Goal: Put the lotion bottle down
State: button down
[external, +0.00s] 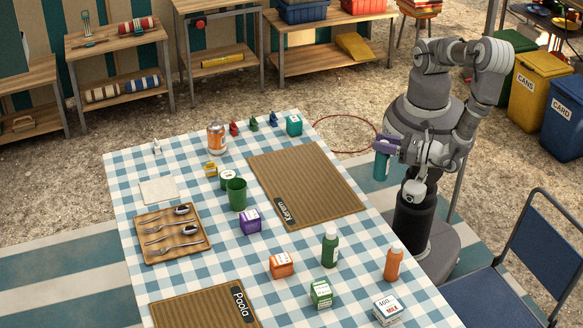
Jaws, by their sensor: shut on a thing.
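The lotion bottle (380,168) looks teal and hangs roughly upright under my gripper (386,146). My gripper is shut on its upper part, where purple shows; I cannot tell whether the purple is the bottle's cap or my fingers. In the external view the bottle appears just to the right of the table's edge, near the Karen placemat (305,180), with nothing seen touching it from below. Its height above the table or ground is hard to tell.
The checkered table (130,195) carries a green bottle (330,251), an orange bottle (394,262), a milk box (388,309), several small boxes, a green cup (237,194) and a cutlery tray (147,220). The Karen placemat is bare. A blue chair (520,270) stands at the right.

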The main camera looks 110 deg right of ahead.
notch_tip(320, 180, up, 7)
jog(key=shift+w+a+r, duration=0.2)
jog(key=shift+r, duration=0.05)
jog(key=w+a+f+n+t+y+b, duration=0.1)
jog(key=w+a+f+n+t+y, duration=0.25)
jog(key=a, duration=0.55)
jog(key=w+a+n+t+y+b, duration=0.1)
jog(key=w+a+n+y, duration=0.1)
jog(key=w+a+y, duration=0.4)
jog(key=w+a+r+n+y, duration=0.1)
jog(key=w+a+n+y, duration=0.2)
jog(key=a, duration=0.5)
jog(key=w+a+r+n+g+y+b, duration=0.1)
jog(key=w+a+n+y, duration=0.15)
jog(key=a, duration=0.55)
jog(key=w+a+r+n+y, duration=0.1)
jog(key=w+a+n+y, duration=0.2)
jog(key=a, duration=0.5)
notch_tip(320, 180, down, 14)
jog(key=y+b, duration=0.1)
jog(key=b, duration=0.3)
jog(key=shift+a+f+m, duration=0.15)
jog(key=shift+f+m, duration=0.1)
jog(key=shift+m, duration=0.15)
jog(key=shift+s+f, duration=0.1)
jog(key=c, duration=0.8)
grip_release()
jog(key=shift+o, duration=0.2)
